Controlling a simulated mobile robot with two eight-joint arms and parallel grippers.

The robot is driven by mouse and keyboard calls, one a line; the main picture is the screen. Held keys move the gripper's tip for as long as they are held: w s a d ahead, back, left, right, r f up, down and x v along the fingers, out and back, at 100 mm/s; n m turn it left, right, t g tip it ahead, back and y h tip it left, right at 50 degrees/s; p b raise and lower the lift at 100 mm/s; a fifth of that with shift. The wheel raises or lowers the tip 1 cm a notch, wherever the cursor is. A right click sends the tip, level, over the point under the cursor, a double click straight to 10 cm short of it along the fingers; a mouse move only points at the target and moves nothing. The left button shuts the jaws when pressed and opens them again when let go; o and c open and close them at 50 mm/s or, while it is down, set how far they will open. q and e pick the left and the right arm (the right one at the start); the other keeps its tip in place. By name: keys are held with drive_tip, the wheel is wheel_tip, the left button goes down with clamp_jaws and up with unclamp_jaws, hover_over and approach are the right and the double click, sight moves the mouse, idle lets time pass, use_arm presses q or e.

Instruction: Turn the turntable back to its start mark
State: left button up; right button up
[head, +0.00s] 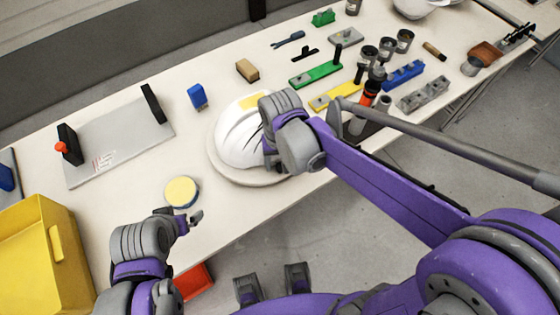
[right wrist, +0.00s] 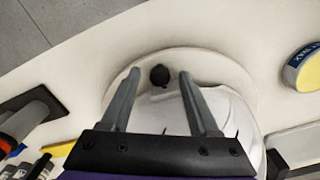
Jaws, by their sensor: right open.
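The turntable (head: 232,176) is a pale round disc near the table's front edge, with a white helmet shell (head: 238,138) on it. In the right wrist view the turntable (right wrist: 205,64) carries a small dark knob (right wrist: 160,75) near its rim. My right gripper (right wrist: 160,73) is open, with one finger on each side of the knob and gaps between. In the head view its wrist hides the fingers and the knob. My left gripper (head: 193,220) is low at the left, away from the turntable; its jaw opening is unclear. I cannot make out a start mark.
A yellow-topped tin (head: 181,192) stands left of the turntable. A grey plate with black uprights (head: 118,140) lies farther left, near a yellow bin (head: 40,250). Tools, cups and colored blocks (head: 404,74) crowd the right side. A blue block (head: 197,97) stands behind.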

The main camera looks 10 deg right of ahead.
clamp_jaws()
idle(1.4)
